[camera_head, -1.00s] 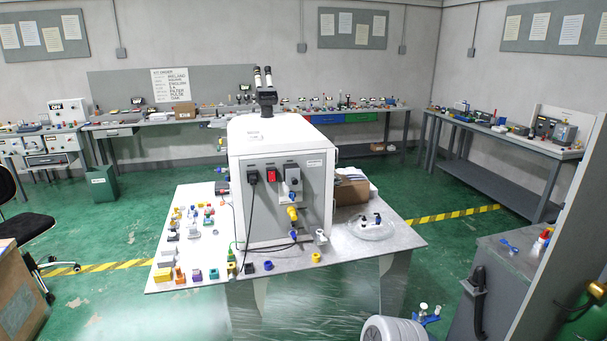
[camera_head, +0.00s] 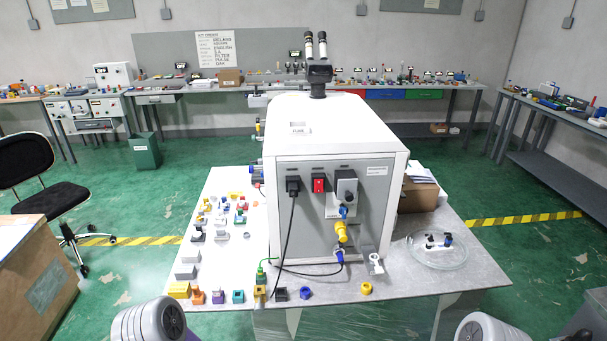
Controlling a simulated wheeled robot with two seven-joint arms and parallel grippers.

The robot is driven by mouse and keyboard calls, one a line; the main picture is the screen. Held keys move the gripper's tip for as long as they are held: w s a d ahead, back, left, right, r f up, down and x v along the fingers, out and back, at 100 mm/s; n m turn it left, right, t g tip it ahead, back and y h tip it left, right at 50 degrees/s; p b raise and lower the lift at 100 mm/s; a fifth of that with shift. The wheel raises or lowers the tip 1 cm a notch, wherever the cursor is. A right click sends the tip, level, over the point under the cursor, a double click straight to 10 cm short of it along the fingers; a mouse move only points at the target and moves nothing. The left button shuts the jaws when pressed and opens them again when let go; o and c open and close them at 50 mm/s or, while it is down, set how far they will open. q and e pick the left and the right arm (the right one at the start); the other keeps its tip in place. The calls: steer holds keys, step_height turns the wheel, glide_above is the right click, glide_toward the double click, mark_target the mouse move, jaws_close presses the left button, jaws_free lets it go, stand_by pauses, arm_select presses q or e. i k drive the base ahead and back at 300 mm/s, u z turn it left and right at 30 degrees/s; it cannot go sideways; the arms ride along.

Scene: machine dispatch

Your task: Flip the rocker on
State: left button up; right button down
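The red rocker (camera_head: 319,185) sits on the grey front panel of the white machine (camera_head: 334,148), between a black plug with a cable (camera_head: 293,186) and a grey switch box (camera_head: 346,187). Which way the rocker is tipped is too small to tell. The machine stands on a light table ahead of me. Grey rounded parts of my own arms show at the bottom left and bottom right edges. Neither gripper is in view.
Small coloured blocks and connectors (camera_head: 216,223) cover the table's left side. A round clear dish (camera_head: 438,250) and a cardboard box (camera_head: 418,195) are on its right. A yellow fitting (camera_head: 341,232) juts from the panel.

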mark_target(317, 183)
steer(key=u, duration=0.35)
steer(key=i, duration=0.55)
steer(key=u, duration=0.35)
